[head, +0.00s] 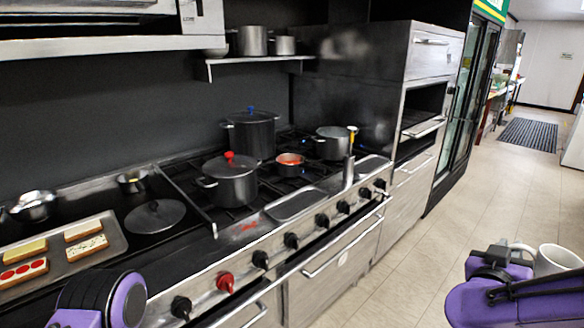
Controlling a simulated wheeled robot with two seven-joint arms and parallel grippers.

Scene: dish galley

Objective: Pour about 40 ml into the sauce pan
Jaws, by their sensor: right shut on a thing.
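A small pan with red sauce (290,159) sits on the stove among the larger pots; it looks like the sauce pan. My right gripper (508,254) is at the lower right, well away from the stove, over the floor side. It is shut on a white mug (560,261), apparently by its handle. The mug looks upright; its contents cannot be made out. My left arm shows at the lower left, but its gripper is out of view.
A lidded pot (230,183) with a red knob stands left of the small pan. A tall dark pot (252,138) is behind, and an open steel pot (333,143) is to the right. A tray of toasts (118,243) lies at left. The floor aisle (440,225) is clear.

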